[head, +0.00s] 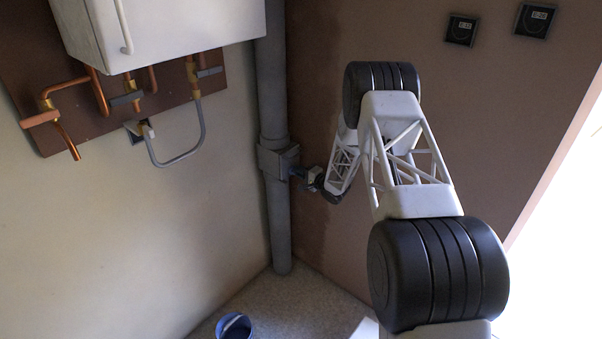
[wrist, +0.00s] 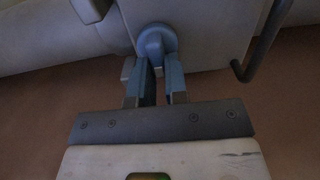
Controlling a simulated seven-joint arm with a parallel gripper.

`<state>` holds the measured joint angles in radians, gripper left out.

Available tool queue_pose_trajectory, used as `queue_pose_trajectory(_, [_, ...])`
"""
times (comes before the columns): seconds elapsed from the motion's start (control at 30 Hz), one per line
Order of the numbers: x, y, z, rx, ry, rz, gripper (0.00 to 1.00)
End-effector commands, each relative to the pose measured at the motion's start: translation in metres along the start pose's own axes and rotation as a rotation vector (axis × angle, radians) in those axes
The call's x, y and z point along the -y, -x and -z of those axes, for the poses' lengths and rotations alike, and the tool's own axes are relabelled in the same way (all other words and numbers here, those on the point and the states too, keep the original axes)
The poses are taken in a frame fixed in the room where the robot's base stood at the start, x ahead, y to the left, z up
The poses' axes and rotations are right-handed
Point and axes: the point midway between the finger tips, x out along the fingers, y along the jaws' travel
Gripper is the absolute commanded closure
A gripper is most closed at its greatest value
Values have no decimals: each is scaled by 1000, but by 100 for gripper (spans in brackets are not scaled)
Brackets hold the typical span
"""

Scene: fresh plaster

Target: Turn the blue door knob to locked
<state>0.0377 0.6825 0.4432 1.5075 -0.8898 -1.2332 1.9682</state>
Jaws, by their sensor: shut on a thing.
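The blue door knob (wrist: 157,38) is on a pale panel in the wrist view, a round disc with a raised grip bar. My gripper (wrist: 158,64) has its two fingers on either side of the bar and is shut on it. The bar's lower part is hidden between the fingers. In the head view my gripper (head: 307,179) is at the side of a small grey box (head: 277,160) on the vertical pipe. The knob is too small there to tell how it is turned. No locked mark can be read.
A dark bent handle (wrist: 262,42) stands right of the knob, and a small block (wrist: 88,10) sits upper left. In the head view, a grey pipe (head: 272,90) fills the corner, a white cabinet (head: 170,30) hangs left, and a blue bucket (head: 233,326) stands on the floor.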

Motion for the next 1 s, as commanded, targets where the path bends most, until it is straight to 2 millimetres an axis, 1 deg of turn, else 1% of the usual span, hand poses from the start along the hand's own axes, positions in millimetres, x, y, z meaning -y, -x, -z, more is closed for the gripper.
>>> queue_pose_trajectory(0.37, [0,0,0,0,-7,0,100])
queue_pose_trajectory(0.4, [0,0,0,0,-7,0,83])
queue_pose_trajectory(0.53, [0,0,0,0,-6,0,63])
queue_pose_trajectory(0.57, [0,0,0,0,-6,0,61])
queue_pose_trajectory(0.87, [0,1,0,0,-6,0,61])
queue_pose_trajectory(1.0, [0,6,0,-1,-5,0,61])
